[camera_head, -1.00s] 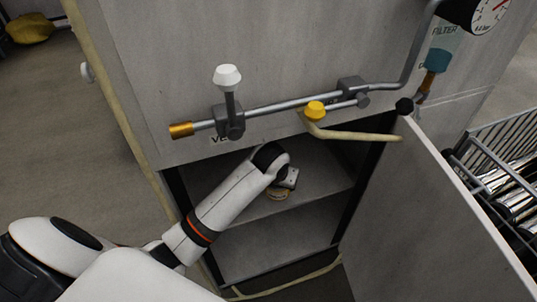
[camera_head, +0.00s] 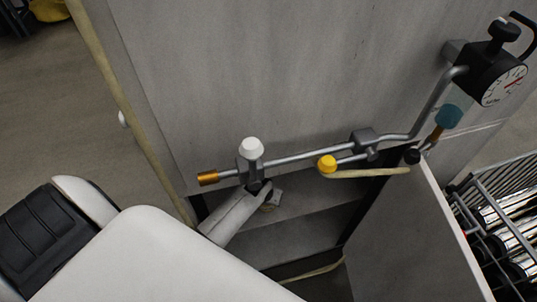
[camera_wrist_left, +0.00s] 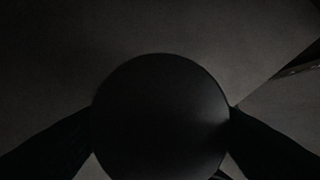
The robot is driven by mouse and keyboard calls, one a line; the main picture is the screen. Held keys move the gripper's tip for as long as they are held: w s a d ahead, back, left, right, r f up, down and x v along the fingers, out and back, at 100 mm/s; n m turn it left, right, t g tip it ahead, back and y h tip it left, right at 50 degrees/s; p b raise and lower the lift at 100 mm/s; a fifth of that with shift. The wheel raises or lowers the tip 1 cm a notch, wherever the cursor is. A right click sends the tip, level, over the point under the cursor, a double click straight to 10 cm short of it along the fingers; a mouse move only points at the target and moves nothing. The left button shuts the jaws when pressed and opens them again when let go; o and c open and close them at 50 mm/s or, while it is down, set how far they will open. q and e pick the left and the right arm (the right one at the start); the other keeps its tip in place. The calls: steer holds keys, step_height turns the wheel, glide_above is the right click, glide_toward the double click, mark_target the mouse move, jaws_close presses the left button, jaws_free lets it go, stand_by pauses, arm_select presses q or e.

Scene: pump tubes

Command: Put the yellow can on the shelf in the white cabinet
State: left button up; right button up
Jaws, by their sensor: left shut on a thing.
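The white cabinet (camera_head: 270,75), grey in this light, has an open lower compartment with a shelf (camera_head: 318,199). My left arm reaches into the compartment from the left. My left gripper (camera_head: 270,204) is small and partly hidden at the shelf, behind the pipe and valve. In the left wrist view, a dark round end, apparently the can (camera_wrist_left: 160,118), fills the space between the two fingers. Its yellow colour does not show there. Whether the can touches the shelf is unclear. My right gripper is out of view.
The cabinet door (camera_head: 412,240) stands open at the right. A wire basket (camera_head: 500,190) with shiny cylinders is at far right.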

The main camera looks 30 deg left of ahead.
arm_select(q)
steer(key=shift+w+f+b, duration=0.1)
steer(key=shift+f+b, duration=0.35)
steer(key=shift+f, duration=1.65)
steer(key=shift+f, duration=0.15)
steer(key=o, duration=1.1)
steer(key=shift+o, duration=0.2)
steer(key=p+v, duration=0.3)
steer(key=v, duration=0.9)
